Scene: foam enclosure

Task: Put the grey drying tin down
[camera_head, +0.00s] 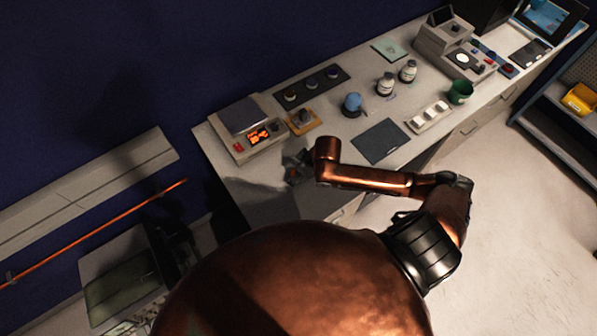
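My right arm reaches in copper-coloured links over the bench, and its dark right gripper (297,172) hangs over the near left part of the bench, behind the arm's end link. It is small and in shadow, so I cannot tell whether its fingers are open or shut, or whether they hold anything. I cannot make out the grey drying tin for certain; it may be hidden by the gripper or arm. The bench top (240,182) is bare to the left of the gripper. My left gripper is not in view.
A scale (243,133) with a lit orange display stands behind the gripper, beside an orange-brown block (303,121). A dark mat (381,141), a blue round object (352,103), white bottles (386,84) and a green cup (460,92) stand further right.

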